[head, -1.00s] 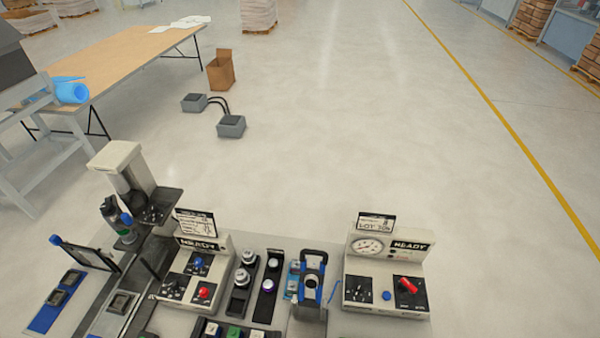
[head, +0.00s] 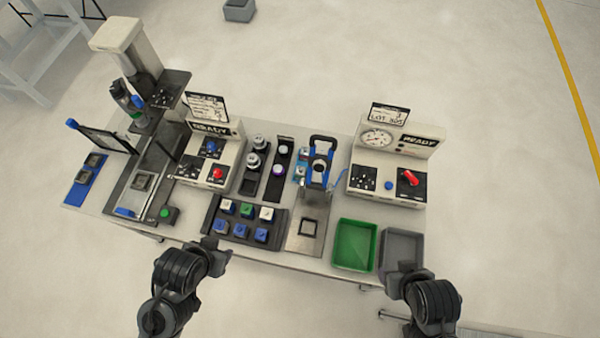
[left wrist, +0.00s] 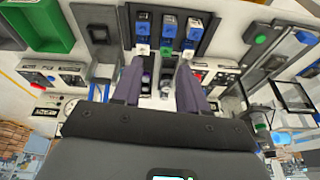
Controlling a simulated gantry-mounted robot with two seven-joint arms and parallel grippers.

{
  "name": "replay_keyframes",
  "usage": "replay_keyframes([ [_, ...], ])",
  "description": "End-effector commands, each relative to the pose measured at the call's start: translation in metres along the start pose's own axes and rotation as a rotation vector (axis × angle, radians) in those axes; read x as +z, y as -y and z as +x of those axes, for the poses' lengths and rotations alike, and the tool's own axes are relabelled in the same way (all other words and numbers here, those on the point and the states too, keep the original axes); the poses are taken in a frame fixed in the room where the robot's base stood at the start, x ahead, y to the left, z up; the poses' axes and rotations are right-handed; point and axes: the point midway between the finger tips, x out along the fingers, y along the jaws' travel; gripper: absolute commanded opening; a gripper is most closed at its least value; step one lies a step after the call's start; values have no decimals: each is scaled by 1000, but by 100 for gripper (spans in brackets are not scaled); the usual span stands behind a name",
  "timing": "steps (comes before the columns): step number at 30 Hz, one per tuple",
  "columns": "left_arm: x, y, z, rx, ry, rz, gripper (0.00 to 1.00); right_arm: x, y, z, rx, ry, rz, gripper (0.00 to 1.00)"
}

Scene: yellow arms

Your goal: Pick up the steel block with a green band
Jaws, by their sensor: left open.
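A black tray (head: 283,228) on the bench holds small blocks in two rows. The block with a green top (head: 247,210) sits in the middle of the far row, between two white-topped blocks; blue-topped blocks fill the near row. In the left wrist view the green-topped block (left wrist: 166,53) shows between and beyond my finger tips. A band around its side is too small to make out. My left gripper (head: 214,250) is near the tray's front left corner; its two fingers (left wrist: 160,65) are apart and empty. My right gripper (head: 403,270) is by the grey bin; its fingers are unclear.
A green bin (head: 353,247) and a grey bin (head: 418,245) stand right of the tray. A clamp fixture (head: 318,175), black racks with round parts (head: 277,170) and two instrument boxes (head: 385,172) stand behind. A press-like machine (head: 130,70) stands at left.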

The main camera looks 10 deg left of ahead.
Motion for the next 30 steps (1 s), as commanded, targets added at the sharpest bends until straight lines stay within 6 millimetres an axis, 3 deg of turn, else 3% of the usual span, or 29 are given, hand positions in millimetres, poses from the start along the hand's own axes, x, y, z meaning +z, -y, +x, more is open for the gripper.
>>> replay_keyframes([
  [14, -1, -3, 0, 10, -2, -13, 43, 0, 0, 0, 0, 0, 0, 58],
  [21, -1, -3, 0, 9, -2, -11, 72, 0, 0, 0, 0, 0, 0, 58],
  [30, -1, 0, 0, 1, -1, -11, 72, 0, 0, 0, 0, 0, 0, 58],
])
